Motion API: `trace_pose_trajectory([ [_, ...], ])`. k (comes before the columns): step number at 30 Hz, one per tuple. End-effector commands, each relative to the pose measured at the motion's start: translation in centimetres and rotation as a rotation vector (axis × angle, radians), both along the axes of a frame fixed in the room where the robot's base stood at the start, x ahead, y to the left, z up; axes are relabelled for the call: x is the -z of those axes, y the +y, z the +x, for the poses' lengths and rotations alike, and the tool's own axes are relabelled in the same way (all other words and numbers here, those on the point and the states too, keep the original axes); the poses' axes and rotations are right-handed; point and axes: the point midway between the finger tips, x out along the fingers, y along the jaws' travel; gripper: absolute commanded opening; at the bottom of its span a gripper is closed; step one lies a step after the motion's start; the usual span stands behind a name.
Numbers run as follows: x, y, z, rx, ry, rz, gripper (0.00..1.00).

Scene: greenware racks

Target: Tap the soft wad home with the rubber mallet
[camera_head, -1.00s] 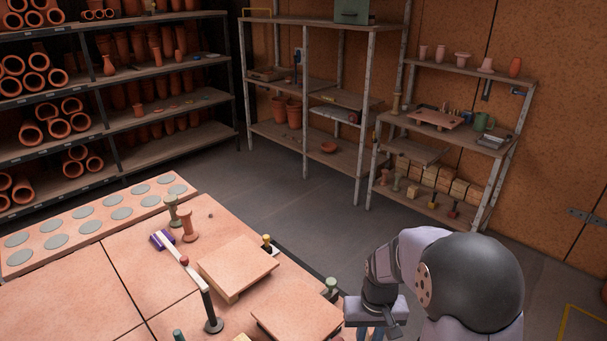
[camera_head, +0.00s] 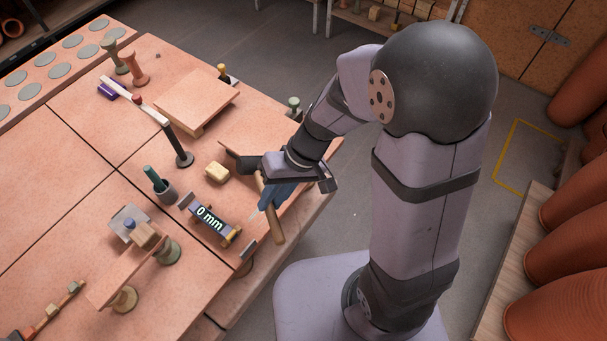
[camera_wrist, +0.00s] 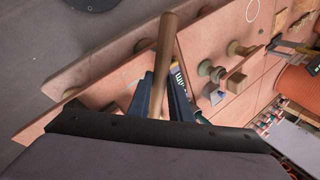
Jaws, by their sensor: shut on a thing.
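The mallet has a dark head (camera_head: 246,164) and a wooden handle (camera_head: 272,222). My gripper (camera_head: 267,196) is shut on the handle below the head, over the table's near right edge. In the wrist view the handle (camera_wrist: 166,45) sticks up between the two blue fingers (camera_wrist: 163,95); the head is hidden there. A gauge reading "0 mm" (camera_head: 210,217) lies just left of the handle; it shows partly in the wrist view (camera_wrist: 180,78). I cannot tell which thing is the soft wad. A tan block (camera_head: 217,172) lies left of the mallet head, and a cube (camera_head: 147,235) shows by a plank.
A plank on spools (camera_head: 125,280) stands at the table's front left. A dark upright post (camera_head: 178,145), a pot with a green-handled tool (camera_head: 163,188) and a raised board (camera_head: 197,100) stand behind. Bare tabletop (camera_head: 50,190) lies to the left.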

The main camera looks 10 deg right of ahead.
Motion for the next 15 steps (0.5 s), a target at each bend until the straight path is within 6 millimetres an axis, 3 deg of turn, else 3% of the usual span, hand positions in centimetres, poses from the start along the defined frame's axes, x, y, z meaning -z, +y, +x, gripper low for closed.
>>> trace_pose_trajectory([
  [2,0.1,3.0,-1.8,-0.054,0.031,0.114,0.0],
  [8,-2.1,10.5,-6.1,-0.197,0.147,0.446,0.0],
  [15,-6.8,18.1,-9.4,-0.272,0.297,0.807,0.0],
])
